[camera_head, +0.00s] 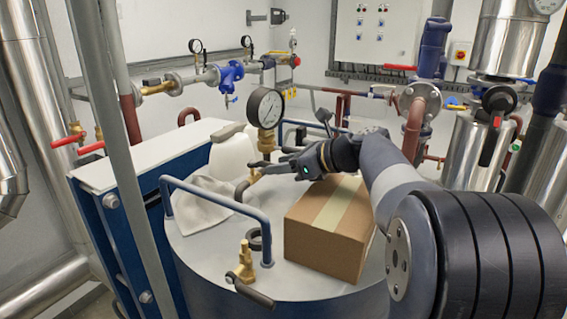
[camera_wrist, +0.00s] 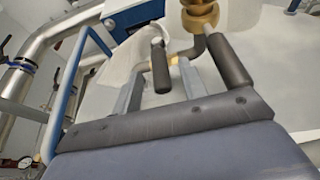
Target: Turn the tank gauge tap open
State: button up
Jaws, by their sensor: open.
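The tank gauge (camera_head: 266,107), a round dial with a dark rim, stands upright on a brass fitting (camera_head: 266,143) on the tank top. A brass elbow (camera_head: 244,187) shows just below and left of it. In the wrist view, a brass piece (camera_wrist: 200,14) is at the top, beyond the fingers. My gripper (camera_head: 270,163) is open beside the lower part of the gauge fitting.
A cardboard box (camera_head: 325,235) lies on the tank top under my arm. A blue rail (camera_head: 215,198), a white jug (camera_head: 230,158) and a pale cloth (camera_head: 200,203) are to the left. A second brass tap (camera_head: 245,268) stands at the front. The tank top between is bare.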

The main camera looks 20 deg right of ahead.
jog(key=shift+c, duration=0.3)
grip_shut()
dwell(0.3)
